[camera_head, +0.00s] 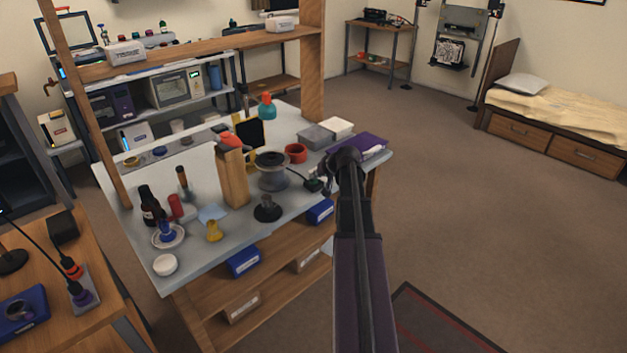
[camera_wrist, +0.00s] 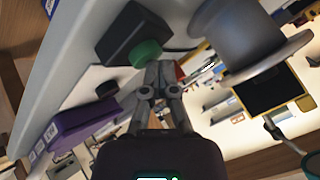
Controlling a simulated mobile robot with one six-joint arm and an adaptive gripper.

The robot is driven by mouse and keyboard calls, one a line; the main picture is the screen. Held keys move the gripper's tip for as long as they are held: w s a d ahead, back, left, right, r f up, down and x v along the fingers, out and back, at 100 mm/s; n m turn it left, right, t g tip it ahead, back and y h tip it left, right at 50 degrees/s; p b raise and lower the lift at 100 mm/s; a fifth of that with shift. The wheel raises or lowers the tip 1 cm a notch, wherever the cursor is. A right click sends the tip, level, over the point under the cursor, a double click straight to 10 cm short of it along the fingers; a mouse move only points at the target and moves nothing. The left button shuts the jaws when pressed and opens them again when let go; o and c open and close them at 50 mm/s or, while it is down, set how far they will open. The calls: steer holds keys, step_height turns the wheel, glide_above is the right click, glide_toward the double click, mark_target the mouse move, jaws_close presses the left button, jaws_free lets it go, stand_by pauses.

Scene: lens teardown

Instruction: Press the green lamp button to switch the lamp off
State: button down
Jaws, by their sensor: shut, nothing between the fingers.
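The green lamp button (camera_wrist: 146,53) is a round green cap on a black box (camera_wrist: 122,34), near the top centre of the wrist view. My gripper (camera_wrist: 162,68) is shut and empty. Its fingertips are close beside the green button; I cannot tell whether they touch it. In the head view a small dark box (camera_head: 313,185) with a cable lies on the workbench (camera_head: 215,262), just left of my arm. The green cap is not clear there, and my gripper is mostly hidden by the arm. I cannot make out the lamp itself.
A grey spool (camera_wrist: 240,38) stands close to the right of the button in the wrist view; it also shows in the head view (camera_head: 272,182). A purple case (camera_head: 368,143) lies at the bench's right end. Bottles and small parts crowd the bench's left side.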

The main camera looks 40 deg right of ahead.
steer(key=shift+r, duration=0.15)
steer(key=shift+r+p, duration=0.35)
steer(key=shift+p, duration=0.15)
step_height(320, 180, up, 6)
steer(key=p, duration=0.6)
stand_by(0.4)
steer(key=shift+r, duration=0.1)
stand_by(1.3)
